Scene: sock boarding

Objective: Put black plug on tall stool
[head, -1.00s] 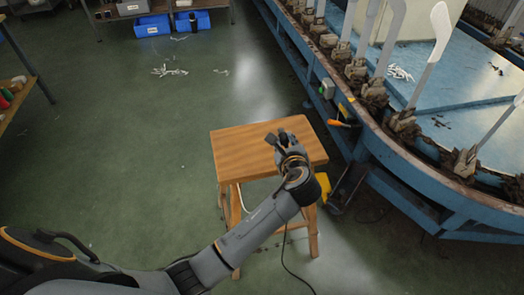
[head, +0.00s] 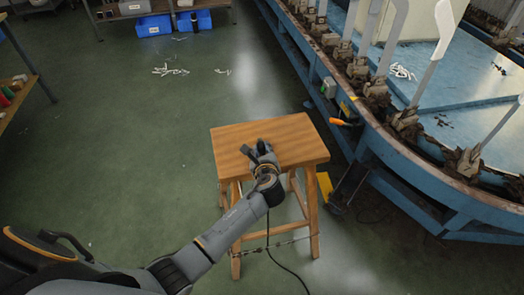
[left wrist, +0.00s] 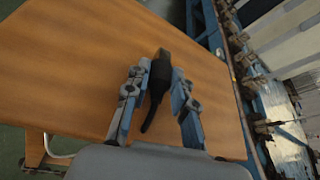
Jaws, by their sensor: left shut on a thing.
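The tall wooden stool (head: 295,135) stands in the middle of the head view, and its seat fills much of the left wrist view (left wrist: 70,60). My left gripper (head: 262,152) is over the seat's front part. In the left wrist view its fingers (left wrist: 155,98) are shut on the black plug (left wrist: 158,78), which lies between them against the wood behind. I cannot tell whether the plug touches the seat. A black cord (head: 268,235) hangs below the gripper in front of the stool to the floor. My right gripper is not in view.
A blue machine (head: 375,150) with upright white boards (head: 432,62) runs close along the stool's right side. A yellow object (head: 325,186) is beside the stool's right legs. Blue bins (head: 153,26) are at the back. Green floor left of the stool is clear.

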